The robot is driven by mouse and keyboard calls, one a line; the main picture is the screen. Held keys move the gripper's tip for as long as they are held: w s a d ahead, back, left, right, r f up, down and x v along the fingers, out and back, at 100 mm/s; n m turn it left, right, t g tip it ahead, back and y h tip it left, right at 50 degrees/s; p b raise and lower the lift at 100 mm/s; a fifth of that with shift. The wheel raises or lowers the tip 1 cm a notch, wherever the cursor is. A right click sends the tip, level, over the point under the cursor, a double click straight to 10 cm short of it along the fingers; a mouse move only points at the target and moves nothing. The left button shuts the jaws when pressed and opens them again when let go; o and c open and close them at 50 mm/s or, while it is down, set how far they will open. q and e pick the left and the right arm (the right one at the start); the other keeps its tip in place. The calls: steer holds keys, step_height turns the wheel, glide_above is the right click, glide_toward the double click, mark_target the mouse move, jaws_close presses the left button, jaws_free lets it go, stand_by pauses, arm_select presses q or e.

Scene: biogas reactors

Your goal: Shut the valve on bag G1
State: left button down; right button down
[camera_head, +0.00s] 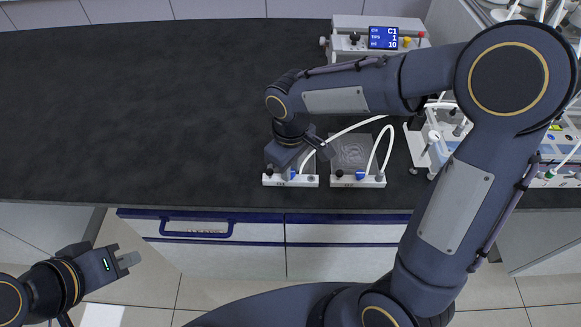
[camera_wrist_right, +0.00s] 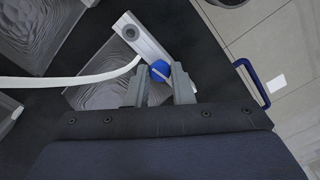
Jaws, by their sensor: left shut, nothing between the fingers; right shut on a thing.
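Two bag units with white front bars stand near the table's front edge in the head view. My right gripper (camera_head: 293,168) is over the left unit, whose white bar (camera_head: 304,182) carries a blue valve knob (camera_head: 293,176). Its label is too small to read surely. In the right wrist view, the fingers of my right gripper (camera_wrist_right: 159,84) are closed on the blue valve knob (camera_wrist_right: 160,70) beside the white bar (camera_wrist_right: 145,40). The arm hides much of this unit's bag in the head view. My left gripper (camera_head: 130,260) is shut and empty, low in front of the drawers.
The right unit, with a clear bag (camera_head: 350,152) and its own blue knob (camera_head: 361,176), stands close beside. White hoses rise from both bars. A device with a blue display (camera_head: 383,37) stands behind. Racks crowd the right; the dark table (camera_head: 130,110) is clear on the left.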

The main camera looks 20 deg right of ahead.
steer(key=shift+m, duration=0.7)
steer(key=c, duration=1.3)
jaws_free()
steer(key=shift+o, duration=0.2)
step_height(320, 180, up, 8)
steer(key=shift+f, duration=0.1)
